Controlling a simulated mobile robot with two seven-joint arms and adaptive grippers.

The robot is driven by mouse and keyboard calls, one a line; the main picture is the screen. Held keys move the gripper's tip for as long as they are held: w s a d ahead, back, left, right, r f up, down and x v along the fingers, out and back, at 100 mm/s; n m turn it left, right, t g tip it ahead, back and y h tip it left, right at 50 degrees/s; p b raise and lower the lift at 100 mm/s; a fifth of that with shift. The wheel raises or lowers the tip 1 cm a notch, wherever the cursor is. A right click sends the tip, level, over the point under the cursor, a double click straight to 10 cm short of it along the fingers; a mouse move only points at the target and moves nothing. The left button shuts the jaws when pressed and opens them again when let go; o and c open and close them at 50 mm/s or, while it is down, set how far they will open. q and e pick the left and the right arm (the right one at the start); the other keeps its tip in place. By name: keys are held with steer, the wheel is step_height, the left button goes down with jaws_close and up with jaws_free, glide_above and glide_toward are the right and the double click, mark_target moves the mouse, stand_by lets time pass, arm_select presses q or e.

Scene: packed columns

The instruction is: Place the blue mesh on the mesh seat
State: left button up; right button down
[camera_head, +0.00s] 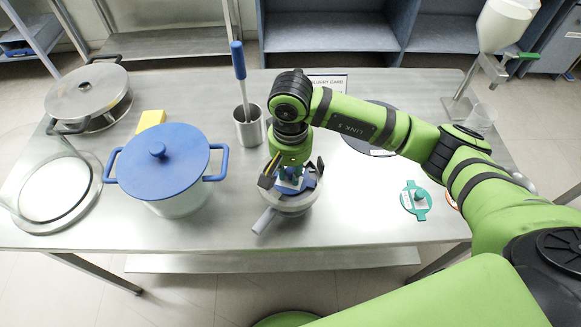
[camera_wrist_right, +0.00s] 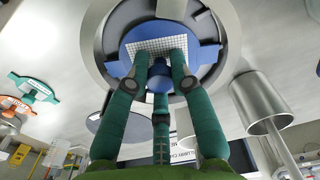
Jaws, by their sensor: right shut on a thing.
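The blue mesh (camera_wrist_right: 207,55) is a blue disc with side tabs, a white grid patch and a blue knob. My right gripper (camera_wrist_right: 160,72) is shut on its knob, with three green fingers around it. In the head view, the right gripper (camera_head: 290,178) points down over a round grey metal vessel (camera_head: 296,211), and part of the blue mesh (camera_head: 310,182) shows under the fingers. In the wrist view, the disc lies within the outline of the vessel's rim (camera_wrist_right: 232,30). The mesh seat is hidden beneath; I cannot tell whether the mesh touches it. My left gripper is out of view.
A blue-lidded pot (camera_head: 160,160) stands left of the vessel, and a steel cup (camera_head: 248,130) with a blue-handled tool close behind. A green mesh disc (camera_head: 416,198) lies to the right, beside a partly hidden orange one. The front table strip is mostly clear.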

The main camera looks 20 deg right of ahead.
mark_target(290, 170)
steer(key=c, duration=1.1)
jaws_free()
steer(key=shift+f, duration=0.2)
steer(key=shift+s, duration=0.1)
steer(key=shift+r+b, duration=0.3)
steer(key=shift+r, duration=0.05)
step_height(290, 170, up, 12)
steer(key=b, duration=0.3)
steer(key=shift+f+b, duration=0.25)
steer(key=shift+b, duration=0.1)
